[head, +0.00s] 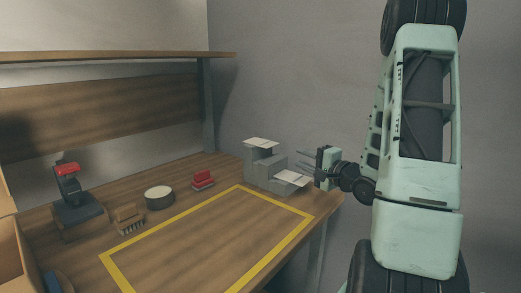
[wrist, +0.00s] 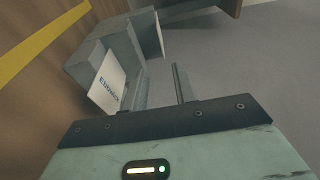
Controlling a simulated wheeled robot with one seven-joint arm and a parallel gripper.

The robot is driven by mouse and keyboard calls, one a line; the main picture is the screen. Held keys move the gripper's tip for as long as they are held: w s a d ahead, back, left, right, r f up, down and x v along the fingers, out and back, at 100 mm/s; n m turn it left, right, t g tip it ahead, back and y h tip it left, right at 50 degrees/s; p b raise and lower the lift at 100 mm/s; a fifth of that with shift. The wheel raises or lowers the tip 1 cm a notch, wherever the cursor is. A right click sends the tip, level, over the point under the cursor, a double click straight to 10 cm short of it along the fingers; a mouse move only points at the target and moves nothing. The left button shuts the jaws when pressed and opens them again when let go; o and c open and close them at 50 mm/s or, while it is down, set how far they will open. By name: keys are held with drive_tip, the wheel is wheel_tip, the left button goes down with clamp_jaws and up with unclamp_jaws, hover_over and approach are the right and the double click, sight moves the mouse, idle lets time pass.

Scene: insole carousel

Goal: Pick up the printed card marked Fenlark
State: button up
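A grey stepped stand (head: 252,163) sits at the table's right end. It bears one white card (head: 261,142) on its tall step and another white card (head: 292,179) on a low step; no print is legible on either in the head view. In the wrist view, a card (wrist: 107,82) with dark print that seems to start "Ebb" lies on the stand (wrist: 95,48). A second pale card (wrist: 157,35) shows nearly edge-on, its print hidden. I cannot read Fenlark anywhere. My gripper (head: 306,158) is open and empty, just right of the stand; its fingers (wrist: 162,88) are apart.
Yellow tape (head: 275,262) outlines a clear area on the wooden table. A red-and-grey block (head: 203,180), a round tin (head: 159,197), a brush (head: 128,218) and a dark red-topped device (head: 76,200) stand behind it. A shelf (head: 110,56) runs above; a cardboard box (head: 8,245) stands left.

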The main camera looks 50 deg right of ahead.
sight(270, 145)
drive_tip(key=w, duration=0.5)
drive_tip(key=w+d, duration=0.1)
drive_tip(key=w, duration=0.4)
drive_tip(key=w+p, duration=0.1)
drive_tip(key=w, duration=0.4)
drive_tip(key=shift+d, duration=0.25)
drive_tip(key=shift+s+r, duration=0.1)
clamp_jaws()
